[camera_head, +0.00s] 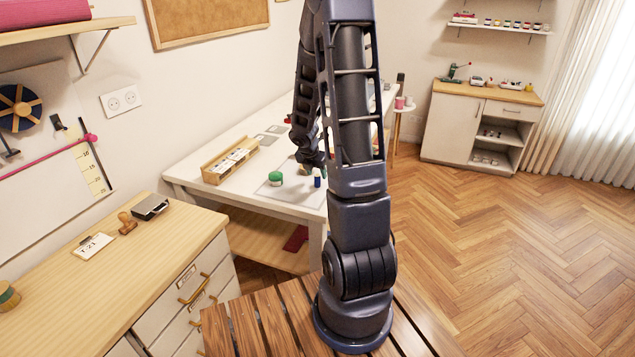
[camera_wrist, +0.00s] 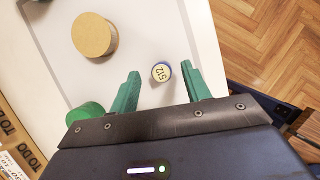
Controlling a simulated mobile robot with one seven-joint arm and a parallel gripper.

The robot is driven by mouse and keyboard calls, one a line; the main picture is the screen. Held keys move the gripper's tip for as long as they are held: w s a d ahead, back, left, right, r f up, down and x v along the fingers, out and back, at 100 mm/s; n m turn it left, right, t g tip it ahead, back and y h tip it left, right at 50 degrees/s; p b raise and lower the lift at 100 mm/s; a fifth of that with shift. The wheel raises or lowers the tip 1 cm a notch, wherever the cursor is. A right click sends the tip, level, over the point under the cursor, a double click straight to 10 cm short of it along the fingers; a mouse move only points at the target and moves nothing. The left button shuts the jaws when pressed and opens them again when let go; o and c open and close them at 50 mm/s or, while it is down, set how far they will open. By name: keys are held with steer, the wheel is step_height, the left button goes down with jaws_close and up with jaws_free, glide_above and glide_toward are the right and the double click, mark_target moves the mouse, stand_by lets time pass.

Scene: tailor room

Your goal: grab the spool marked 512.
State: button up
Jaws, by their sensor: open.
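The spool marked 512 (camera_wrist: 161,72) shows its pale round top with a dark blue rim in the wrist view. It stands on a light mat on the white table. My gripper (camera_wrist: 160,68) is open, with its two green fingers to the left and right of the spool in the picture. No finger visibly touches it, and I cannot tell the height gap. In the head view a small blue spool (camera_head: 317,179) stands below my arm's end, its label not readable; the gripper there is mostly hidden by my arm.
A larger tan round spool (camera_wrist: 94,34) stands up and left in the wrist view. A green round spool (camera_wrist: 86,113) lies close by the left finger. A wooden tray (camera_head: 210,177) with cards stands on the white table (camera_head: 190,170). Bare mat surrounds the 512 spool.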

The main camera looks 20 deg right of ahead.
mark_target(318, 176)
steer(key=shift+x, duration=2.2)
steer(key=shift+d, duration=0.1)
jaws_close()
steer(key=shift+r, duration=0.15)
